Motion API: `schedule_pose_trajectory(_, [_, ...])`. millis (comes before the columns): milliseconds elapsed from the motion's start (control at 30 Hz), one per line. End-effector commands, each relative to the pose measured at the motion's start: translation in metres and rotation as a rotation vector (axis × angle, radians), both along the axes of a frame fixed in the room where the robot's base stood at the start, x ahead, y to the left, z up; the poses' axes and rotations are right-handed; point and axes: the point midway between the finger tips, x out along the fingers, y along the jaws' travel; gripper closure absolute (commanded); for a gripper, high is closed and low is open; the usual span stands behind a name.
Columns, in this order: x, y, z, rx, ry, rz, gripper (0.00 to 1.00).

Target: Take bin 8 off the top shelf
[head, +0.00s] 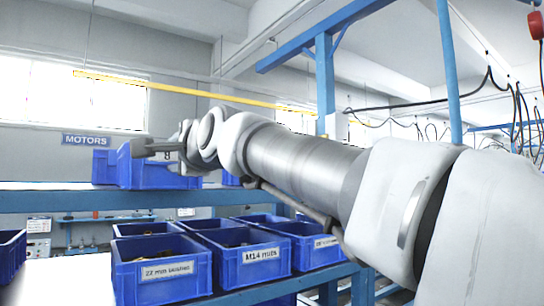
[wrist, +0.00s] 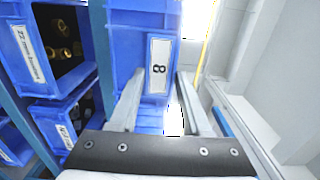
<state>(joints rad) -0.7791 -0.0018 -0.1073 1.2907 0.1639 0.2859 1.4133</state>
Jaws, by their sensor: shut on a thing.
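Bin 8 is a blue open bin (head: 150,176) at the upper shelf (head: 60,200) in the head view, its "8" label partly covered by my gripper. In the wrist view bin 8 (wrist: 140,52) fills the upper middle, its white "8" label turned sideways between the fingers. My gripper (head: 138,149) is at the bin's upper front and also shows in the wrist view (wrist: 156,78). It is shut on bin 8. I cannot tell whether the bin's base touches the shelf.
Another blue bin (head: 104,166) stands behind bin 8 at the left, and part of one (head: 231,180) shows to its right. Several labelled blue bins with parts, including the M14 nuts bin (head: 262,256), stand on the lower level. A yellow rail (head: 190,89) runs above.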

Motion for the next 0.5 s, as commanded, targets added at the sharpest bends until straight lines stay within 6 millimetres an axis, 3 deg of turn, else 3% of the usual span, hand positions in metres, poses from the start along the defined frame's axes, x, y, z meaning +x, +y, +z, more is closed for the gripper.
schedule_pose_trajectory(67, [0.0000,0.0000,0.0002,0.001,-0.001,0.000,1.00])
schedule_pose_trajectory(100, [0.0000,0.0000,0.0003,0.001,-0.001,0.000,0.49])
schedule_pose_trajectory(200, [0.0000,0.0000,0.0002,0.001,-0.001,0.000,0.31])
schedule_pose_trajectory(300, [0.0000,0.0000,0.0003,0.001,-0.001,0.000,0.17])
schedule_pose_trajectory(500, [0.0001,0.0001,0.0002,0.001,-0.001,0.000,0.17])
